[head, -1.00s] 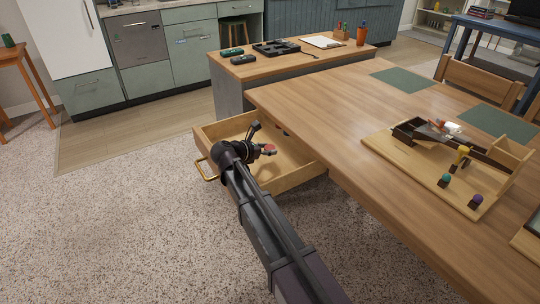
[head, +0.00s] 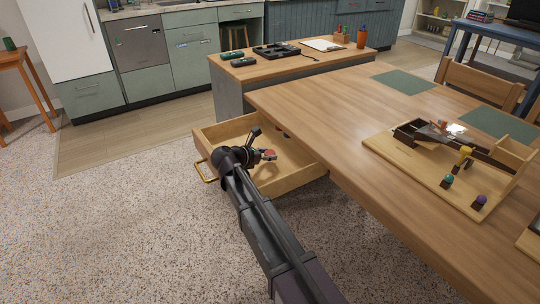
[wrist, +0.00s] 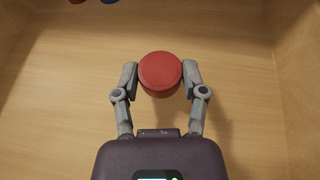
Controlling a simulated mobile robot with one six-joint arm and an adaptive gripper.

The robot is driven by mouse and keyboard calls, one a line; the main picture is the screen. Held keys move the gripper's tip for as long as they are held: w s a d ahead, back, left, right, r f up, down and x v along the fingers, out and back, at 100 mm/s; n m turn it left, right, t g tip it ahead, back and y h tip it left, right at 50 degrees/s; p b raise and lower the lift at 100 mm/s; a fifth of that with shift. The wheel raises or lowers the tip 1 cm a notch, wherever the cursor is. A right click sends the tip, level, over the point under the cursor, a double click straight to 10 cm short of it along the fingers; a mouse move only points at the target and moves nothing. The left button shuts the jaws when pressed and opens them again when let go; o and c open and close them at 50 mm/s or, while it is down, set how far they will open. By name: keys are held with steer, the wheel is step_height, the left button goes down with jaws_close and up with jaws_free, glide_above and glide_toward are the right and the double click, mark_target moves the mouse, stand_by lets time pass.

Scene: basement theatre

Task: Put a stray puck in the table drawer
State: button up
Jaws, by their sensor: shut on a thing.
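A red puck (wrist: 160,72) is held between the two fingers of my gripper (wrist: 160,76) in the wrist view. The pale wooden floor of the open table drawer (wrist: 70,110) lies beneath it. Whether the puck touches the drawer floor, I cannot tell. In the head view my gripper (head: 267,155) is over the inside of the pulled-out drawer (head: 293,178), and the puck (head: 270,154) shows small at its tip. A red thing (wrist: 78,1) and a blue thing (wrist: 108,1) show at the top edge of the wrist view, cut off.
The wooden table (head: 330,120) stands to the right of the drawer, with a wooden tray (head: 405,168) of small items and green mats (head: 403,79) on top. A counter (head: 290,66) with dark items is behind. Speckled floor (head: 110,220) is clear at the left.

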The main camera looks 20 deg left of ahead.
steer(key=shift+s, duration=0.1)
steer(key=o, duration=0.8)
steer(key=shift+d, duration=0.1)
steer(key=shift+o, duration=0.2)
steer(key=shift+r+p, duration=0.5)
steer(key=shift+p, duration=0.15)
steer(key=p+v, duration=0.4)
steer(key=v, duration=0.6)
steer(key=shift+r, duration=0.15)
steer(key=shift+p+v, duration=0.3)
steer(key=shift+v, duration=0.65)
